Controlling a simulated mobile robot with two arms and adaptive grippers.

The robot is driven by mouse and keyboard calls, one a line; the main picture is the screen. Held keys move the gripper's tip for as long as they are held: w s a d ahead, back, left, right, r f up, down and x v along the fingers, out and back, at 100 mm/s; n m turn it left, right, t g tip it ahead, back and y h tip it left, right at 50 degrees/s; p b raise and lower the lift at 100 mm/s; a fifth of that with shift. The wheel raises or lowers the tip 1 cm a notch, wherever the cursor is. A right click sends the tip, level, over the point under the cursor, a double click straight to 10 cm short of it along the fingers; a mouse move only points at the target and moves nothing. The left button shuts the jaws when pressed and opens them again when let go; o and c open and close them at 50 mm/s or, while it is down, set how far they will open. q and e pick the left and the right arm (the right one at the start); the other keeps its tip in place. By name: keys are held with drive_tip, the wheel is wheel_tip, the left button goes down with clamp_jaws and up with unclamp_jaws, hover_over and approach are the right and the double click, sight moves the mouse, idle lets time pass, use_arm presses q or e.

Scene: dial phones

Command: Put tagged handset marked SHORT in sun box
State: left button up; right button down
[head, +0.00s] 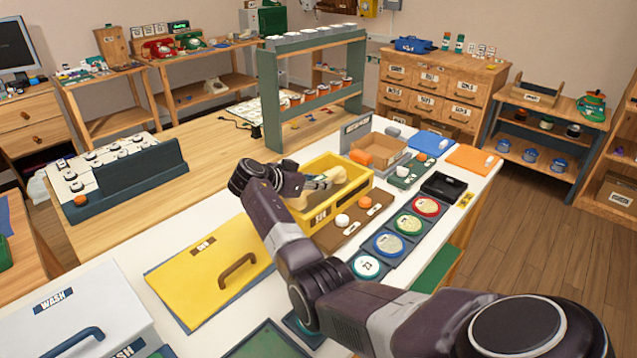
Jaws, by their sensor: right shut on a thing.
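The yellow box (352,193) stands open on the white table, with a small dark label on its near side that looks like SUN. My right gripper (306,184) reaches over its left side from a bent arm and is shut on a cream handset (332,177). The handset is at the box opening, partly hidden by the gripper. I cannot tell whether it touches the box floor, and I cannot read any tag on it. A yellow lid (190,277) with a brown handle lies left of the box. My left gripper is not in view.
A brown tray (337,238) with round pieces lies right in front of the box. Several coloured dials (389,244) line the table's right side. A white WASH box (85,310) stands at front left. A green rack (268,95) stands behind.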

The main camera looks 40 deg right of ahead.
drive_tip(key=c, duration=1.7)
unclamp_jaws()
drive_tip(key=shift+r, duration=0.1)
drive_tip(key=shift+r+p, duration=0.2)
drive_tip(key=shift+p, duration=0.2)
drive_tip(key=shift+r+p, duration=0.4)
drive_tip(key=shift+p, duration=0.05)
drive_tip(key=b+v, duration=0.1)
drive_tip(key=v, duration=1.1)
drive_tip(key=shift+s+f+b, duration=0.1)
drive_tip(key=shift+b, duration=0.2)
